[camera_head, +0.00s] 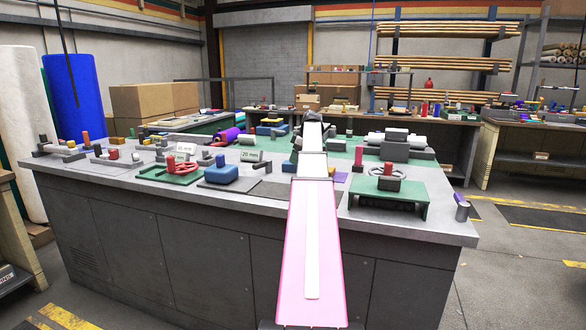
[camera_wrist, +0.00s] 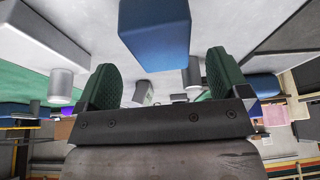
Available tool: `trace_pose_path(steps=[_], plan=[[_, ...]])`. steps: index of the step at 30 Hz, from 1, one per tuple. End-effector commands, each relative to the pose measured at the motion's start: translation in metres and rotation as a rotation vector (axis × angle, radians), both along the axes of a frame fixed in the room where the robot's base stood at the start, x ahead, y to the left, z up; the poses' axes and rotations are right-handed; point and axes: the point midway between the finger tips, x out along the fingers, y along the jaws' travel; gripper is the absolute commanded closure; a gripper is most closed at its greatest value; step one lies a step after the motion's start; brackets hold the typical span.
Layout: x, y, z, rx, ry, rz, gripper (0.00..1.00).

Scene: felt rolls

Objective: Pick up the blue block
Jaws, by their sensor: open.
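The blue block (camera_wrist: 155,35) is a plain dark blue box at the top middle of the wrist view, where the scene appears upside down. It stands on the grey worktop, ahead of the gap between my fingers. My gripper (camera_wrist: 162,75) is open, with one green-padded finger on each side of that gap and nothing held. Whether either finger touches the block cannot be told. In the head view my gripper is mostly hidden behind my own arm, above the far part of the bench. I cannot make out this block there with certainty.
The bench (camera_head: 120,180) is crowded. A rounded blue item (camera_head: 206,173) and a green tray with a red coil (camera_head: 172,172) lie left of my arm. A green stand (camera_head: 390,195) is on the right. In the wrist view, a grey cylinder (camera_wrist: 61,86) stands left of my fingers.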

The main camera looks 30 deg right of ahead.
Motion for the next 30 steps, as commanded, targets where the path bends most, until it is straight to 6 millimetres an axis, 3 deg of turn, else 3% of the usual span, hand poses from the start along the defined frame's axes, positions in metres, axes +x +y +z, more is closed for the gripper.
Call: trace_pose_path(steps=[9, 17, 23, 30], plan=[[0.009, 0.012, -0.039, 0.001, 0.002, 0.001, 0.06], [0.011, 0.013, -0.043, 0.0, 0.0, 0.0, 0.06], [0.01, 0.013, -0.043, 0.0, 0.0, 0.0, 0.68], [0.011, 0.013, -0.042, 0.0, -0.002, 0.001, 0.69]])
